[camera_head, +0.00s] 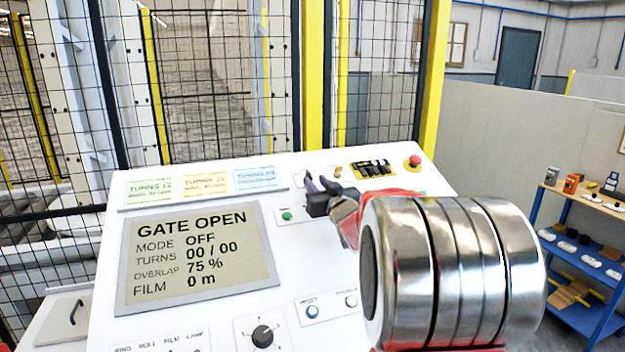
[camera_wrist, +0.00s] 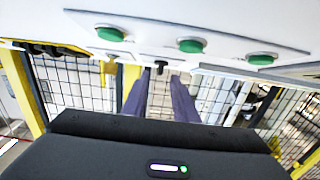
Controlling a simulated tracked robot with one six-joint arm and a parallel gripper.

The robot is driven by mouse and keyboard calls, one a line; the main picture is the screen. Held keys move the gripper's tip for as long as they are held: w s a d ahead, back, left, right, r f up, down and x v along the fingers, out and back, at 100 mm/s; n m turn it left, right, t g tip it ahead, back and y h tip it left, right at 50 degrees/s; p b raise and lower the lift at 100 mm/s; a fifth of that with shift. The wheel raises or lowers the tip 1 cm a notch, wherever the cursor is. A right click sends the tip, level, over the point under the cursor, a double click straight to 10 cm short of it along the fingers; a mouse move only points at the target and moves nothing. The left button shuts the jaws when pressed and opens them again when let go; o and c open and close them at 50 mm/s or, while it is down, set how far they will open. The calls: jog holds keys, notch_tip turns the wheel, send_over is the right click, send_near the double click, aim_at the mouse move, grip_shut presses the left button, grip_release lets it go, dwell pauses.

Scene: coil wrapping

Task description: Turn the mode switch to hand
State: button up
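The white control console has a display (camera_head: 197,259) reading GATE OPEN and MODE OFF. A small black switch handle (camera_wrist: 161,57) shows on the panel just beyond and between the fingertips. It looks like the mode switch, but I cannot read its label. I cannot tell whether the fingertips touch it. In the head view the fingers and wrist partly hide that spot.
A black rotary knob (camera_head: 263,336) is low on the console. A red emergency button (camera_head: 413,161) is at its upper right. A green button (camera_head: 287,215) is close below my gripper. My shiny arm covers the console's right side. A mesh fence (camera_head: 215,110) stands behind.

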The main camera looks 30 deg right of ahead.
aim_at(311, 177)
jog(key=shift+x, duration=2)
jog(key=shift+c, duration=0.4)
grip_shut()
